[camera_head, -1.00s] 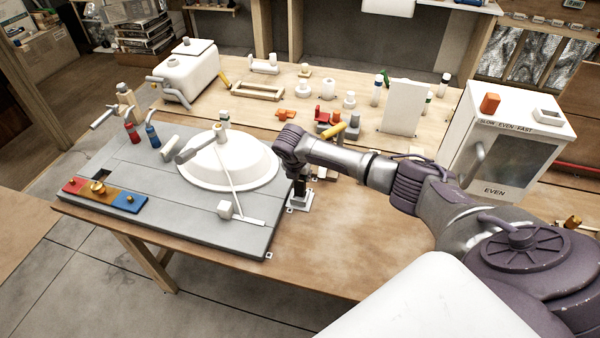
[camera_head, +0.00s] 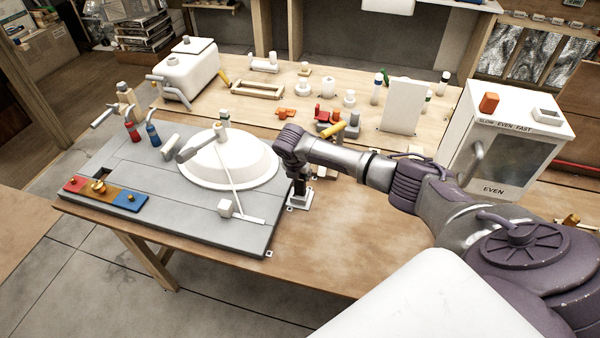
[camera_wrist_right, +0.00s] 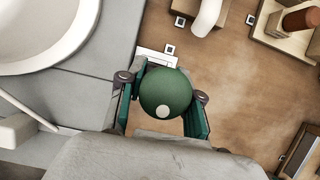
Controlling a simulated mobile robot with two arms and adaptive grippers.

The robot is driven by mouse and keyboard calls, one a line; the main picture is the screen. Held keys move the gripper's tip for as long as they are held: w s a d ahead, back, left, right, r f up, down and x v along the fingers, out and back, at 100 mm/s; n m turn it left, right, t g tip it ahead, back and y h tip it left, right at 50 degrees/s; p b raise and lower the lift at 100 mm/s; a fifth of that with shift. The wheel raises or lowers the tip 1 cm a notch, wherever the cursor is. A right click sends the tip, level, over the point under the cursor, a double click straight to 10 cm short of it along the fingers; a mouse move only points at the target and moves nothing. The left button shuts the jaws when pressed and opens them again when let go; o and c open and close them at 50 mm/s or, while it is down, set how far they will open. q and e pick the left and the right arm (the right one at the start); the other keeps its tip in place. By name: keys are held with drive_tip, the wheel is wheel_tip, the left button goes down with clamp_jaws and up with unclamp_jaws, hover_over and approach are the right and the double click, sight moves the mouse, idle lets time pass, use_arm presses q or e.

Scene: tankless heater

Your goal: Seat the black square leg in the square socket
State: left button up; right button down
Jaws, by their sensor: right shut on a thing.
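My right gripper (camera_head: 300,180) points down beside the right edge of the grey board. In the right wrist view, its fingers (camera_wrist_right: 164,104) are shut on a round green knob (camera_wrist_right: 166,90) with a pale dot on top. A dark upright piece, apparently the black square leg (camera_head: 300,190), shows below the gripper in the head view. It stands over a small pale base (camera_head: 298,207), apparently the square socket, partly visible as a white plate (camera_wrist_right: 157,57) behind the knob. I cannot tell how deep the leg sits. My left gripper is not in view.
A white basin (camera_head: 225,170) sits on the grey board (camera_head: 170,205) left of the gripper. A small white block (camera_head: 226,209) is near the board's front. A red and grey fixture (camera_head: 323,117) stands behind my arm. The wooden table (camera_head: 335,245) is clear at front right.

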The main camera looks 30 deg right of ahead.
drive_tip(key=shift+f+b, duration=0.95)
drive_tip(key=shift+f, duration=0.45)
idle(0.9)
idle(0.9)
drive_tip(key=c, duration=0.7)
unclamp_jaws()
drive_tip(key=v, duration=1.2)
drive_tip(key=shift+d, duration=0.1)
